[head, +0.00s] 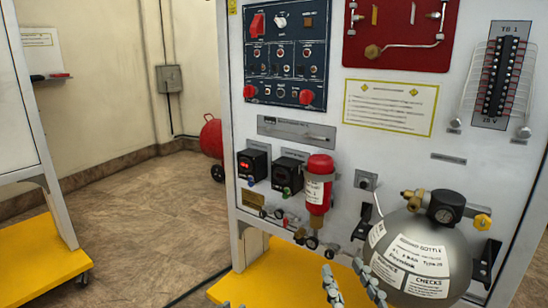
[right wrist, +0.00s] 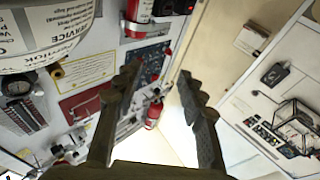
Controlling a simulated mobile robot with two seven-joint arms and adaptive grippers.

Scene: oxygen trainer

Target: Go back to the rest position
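My right gripper (head: 346,273) shows at the bottom edge of the head view, in front of the trainer panel and left of the grey oxygen bottle (head: 425,262). In the right wrist view its two fingers (right wrist: 158,74) stand well apart with nothing between them. At the bottom edge of the head view, left of it, small grey tips show that may belong to my left gripper; too little is visible to tell its state.
The trainer panel (head: 400,150) carries a blue switch panel (head: 285,50), a red board (head: 400,40) and a red cylinder (head: 319,185). Its yellow base (head: 250,275) is below. Another stand (head: 38,260) is at left, with open floor (head: 150,220) between them.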

